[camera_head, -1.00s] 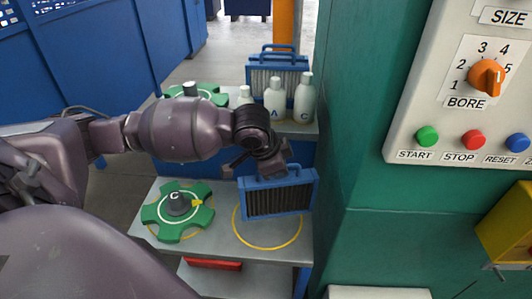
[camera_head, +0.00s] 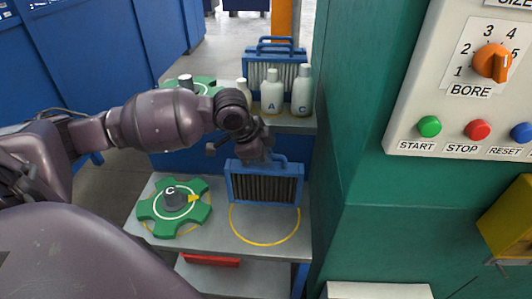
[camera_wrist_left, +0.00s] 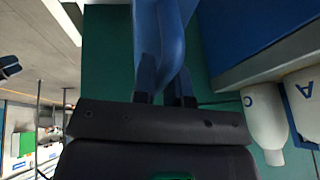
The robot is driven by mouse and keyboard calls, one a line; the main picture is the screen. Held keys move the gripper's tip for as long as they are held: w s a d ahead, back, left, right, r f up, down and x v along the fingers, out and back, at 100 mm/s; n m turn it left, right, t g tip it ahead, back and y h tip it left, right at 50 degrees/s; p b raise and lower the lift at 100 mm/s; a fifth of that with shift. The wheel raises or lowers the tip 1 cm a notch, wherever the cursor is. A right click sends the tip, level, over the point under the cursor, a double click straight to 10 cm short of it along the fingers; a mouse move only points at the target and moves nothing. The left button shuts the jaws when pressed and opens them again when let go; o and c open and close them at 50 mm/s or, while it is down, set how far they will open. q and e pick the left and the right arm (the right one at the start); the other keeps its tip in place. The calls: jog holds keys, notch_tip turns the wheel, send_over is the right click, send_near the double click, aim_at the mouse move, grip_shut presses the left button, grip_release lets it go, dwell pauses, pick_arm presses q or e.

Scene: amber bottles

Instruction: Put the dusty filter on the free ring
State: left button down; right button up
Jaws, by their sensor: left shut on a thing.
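The dusty filter (camera_head: 264,184) has a blue frame and dark grey pleats. It is upright above the back part of a yellow ring (camera_head: 265,243) on the grey shelf. I cannot tell whether its base touches the shelf. My left gripper (camera_head: 264,156) is shut on its blue handle, which also shows between the fingers in the left wrist view (camera_wrist_left: 165,45). The ring's front half is bare. A green handwheel (camera_head: 173,206) with a grey hub marked C covers the ring to the left. My right gripper is out of view.
The green machine wall (camera_head: 360,230) stands close on the right, with a control panel (camera_head: 460,100). On the back shelf are a cleaner blue filter (camera_head: 283,68), white bottles (camera_head: 272,93) and another green wheel (camera_head: 205,84). A red thing (camera_head: 210,260) lies below.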

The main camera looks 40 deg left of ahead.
aim_at(264, 175)
pick_arm(q)
jog(key=shift+f, duration=0.65)
jog(key=shift+f+b, duration=0.7)
jog(key=shift+b, duration=0.05)
jog(key=shift+f, duration=1.55)
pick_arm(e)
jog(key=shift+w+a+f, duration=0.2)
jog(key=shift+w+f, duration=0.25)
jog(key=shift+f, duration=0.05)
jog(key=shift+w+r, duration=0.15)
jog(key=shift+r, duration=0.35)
pick_arm(q)
jog(key=shift+f+p, duration=0.3)
jog(key=shift+f, duration=0.1)
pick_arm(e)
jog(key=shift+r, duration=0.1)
